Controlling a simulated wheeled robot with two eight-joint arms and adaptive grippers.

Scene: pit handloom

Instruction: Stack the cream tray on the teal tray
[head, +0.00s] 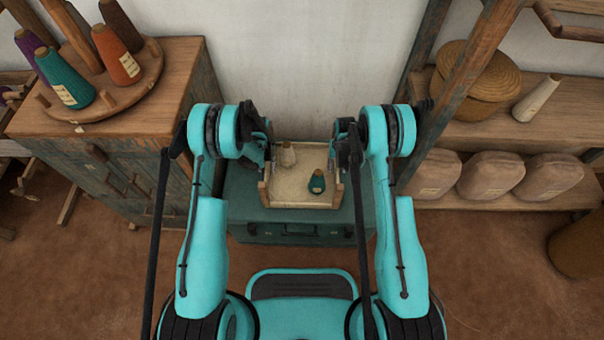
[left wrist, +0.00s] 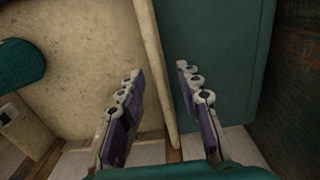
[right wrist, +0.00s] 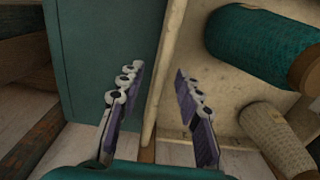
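The cream tray (head: 300,197) sits on a teal chest-like surface (head: 245,205) between my grippers. My right gripper (head: 338,155) is open around the opposite wall (right wrist: 164,70), also with gaps. I cannot make out a separate teal tray; it may be hidden or be part of the teal surface.
A wooden cabinet (head: 125,130) with a round rack of yarn cones (head: 105,90) stands at the left. Shelves (head: 565,115) at the right hold a lidded basket (head: 475,75), a pale cone (head: 536,98) and several wrapped bundles (head: 490,175). A wall is behind the tray.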

